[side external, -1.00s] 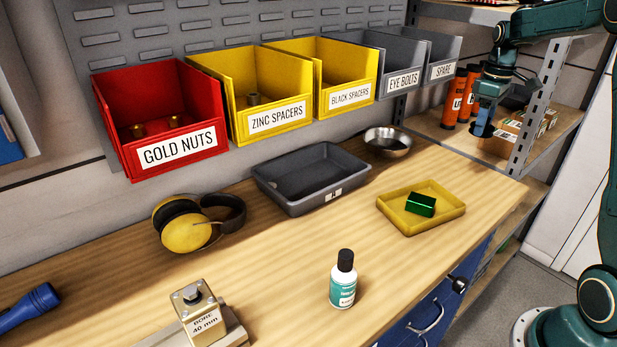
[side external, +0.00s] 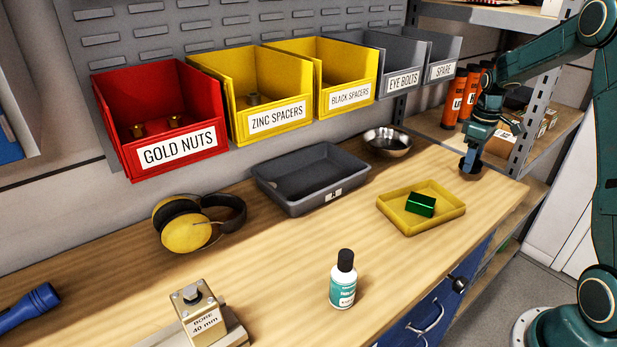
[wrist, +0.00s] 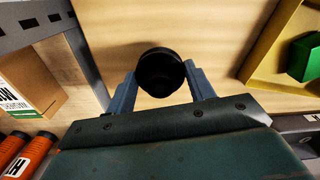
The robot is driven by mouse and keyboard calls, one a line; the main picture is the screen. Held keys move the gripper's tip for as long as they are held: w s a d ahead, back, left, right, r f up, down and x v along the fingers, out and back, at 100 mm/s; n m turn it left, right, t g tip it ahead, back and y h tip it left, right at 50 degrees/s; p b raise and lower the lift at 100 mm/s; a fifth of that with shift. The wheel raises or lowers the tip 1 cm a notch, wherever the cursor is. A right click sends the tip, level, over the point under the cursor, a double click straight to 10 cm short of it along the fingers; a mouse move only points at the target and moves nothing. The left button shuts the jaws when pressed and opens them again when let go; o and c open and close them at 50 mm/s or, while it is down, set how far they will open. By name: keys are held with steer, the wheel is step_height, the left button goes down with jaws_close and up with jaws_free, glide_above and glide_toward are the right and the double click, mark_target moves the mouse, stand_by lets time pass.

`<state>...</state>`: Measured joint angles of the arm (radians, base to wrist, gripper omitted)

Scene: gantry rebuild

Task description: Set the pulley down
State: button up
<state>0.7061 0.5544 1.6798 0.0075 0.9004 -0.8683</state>
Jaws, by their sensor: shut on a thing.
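The pulley (side external: 470,166) is a dark, round piece held low at the right end of the wooden bench, behind the yellow tray. In the wrist view the pulley (wrist: 160,70) shows as a black disc between the two blue fingers. My gripper (side external: 474,156) is shut on it and points down. The fingers of my gripper (wrist: 163,88) press on both sides of the disc. The pulley is at or just above the wood; I cannot tell whether it touches. Its underside is hidden.
A yellow tray (side external: 432,221) with a green block (side external: 420,205) lies nearby. A metal bowl (side external: 387,142) and grey tray (side external: 283,193) stand further left. A shelf upright (side external: 530,125) and orange tubes (side external: 455,103) are behind my gripper. Bare wood surrounds the pulley.

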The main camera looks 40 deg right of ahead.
steer(key=shift+f, duration=1.35)
steer(key=shift+f, duration=0.1)
steer(key=o, duration=1.2)
steer(key=shift+c, duration=0.2)
step_height(320, 180, up, 12)
steer(key=shift+r, duration=0.1)
steer(key=shift+a, duration=0.1)
